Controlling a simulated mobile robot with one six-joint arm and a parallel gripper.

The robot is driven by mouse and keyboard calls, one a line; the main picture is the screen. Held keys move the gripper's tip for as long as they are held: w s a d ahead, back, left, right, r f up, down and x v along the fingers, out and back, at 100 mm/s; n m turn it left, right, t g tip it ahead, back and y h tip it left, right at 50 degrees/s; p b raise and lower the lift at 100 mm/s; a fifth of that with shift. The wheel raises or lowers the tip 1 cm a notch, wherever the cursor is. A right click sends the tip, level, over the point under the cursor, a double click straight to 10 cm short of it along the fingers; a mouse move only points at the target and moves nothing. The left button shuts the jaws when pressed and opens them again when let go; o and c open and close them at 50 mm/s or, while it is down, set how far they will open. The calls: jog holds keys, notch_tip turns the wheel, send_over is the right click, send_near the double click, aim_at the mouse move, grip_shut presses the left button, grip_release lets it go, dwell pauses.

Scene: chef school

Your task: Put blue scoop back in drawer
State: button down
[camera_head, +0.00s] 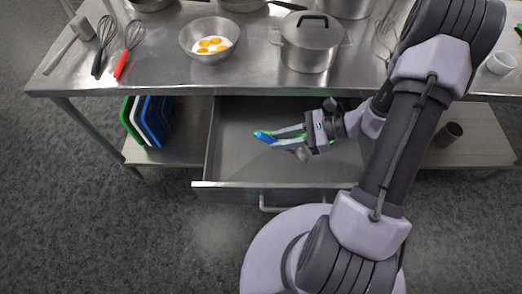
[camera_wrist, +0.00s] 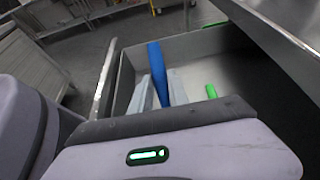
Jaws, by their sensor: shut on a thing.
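The blue scoop (camera_head: 264,137) is held at the tips of my gripper (camera_head: 272,138). In the wrist view its blue handle (camera_wrist: 157,72) stands up between the two grey fingers (camera_wrist: 160,92), which are shut on it. The drawer (camera_head: 235,153) under the steel table is pulled open, and my gripper with the scoop is over its inside. In the wrist view the drawer's pale wall (camera_wrist: 190,45) shows behind the scoop. The scoop's bowl is not clearly visible in either view.
A green object (camera_wrist: 211,91) shows beside the fingers in the wrist view. Cutting boards (camera_head: 147,120) stand on the lower shelf left of the drawer.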

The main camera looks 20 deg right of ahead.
aim_at(263, 139)
jog(key=a, duration=0.1)
jog(key=w+a, duration=0.1)
jog(key=a, duration=0.1)
jog(key=a+b, duration=0.1)
jog(key=shift+w+a+f, duration=0.3)
jog(key=shift+w, duration=0.1)
jog(key=shift+w+a+f+b, duration=0.1)
jog(key=shift+a+f+b, duration=0.05)
jog(key=shift+f+b, duration=0.7)
jog(key=shift+a+f+b, duration=0.1)
jog(key=shift+f+b, duration=0.4)
jog(key=shift+f, duration=0.6)
jog(key=c, duration=1.3)
grip_release()
jog(key=shift+r, duration=0.1)
jog(key=shift+o, duration=0.2)
jog(key=shift+r, duration=0.1)
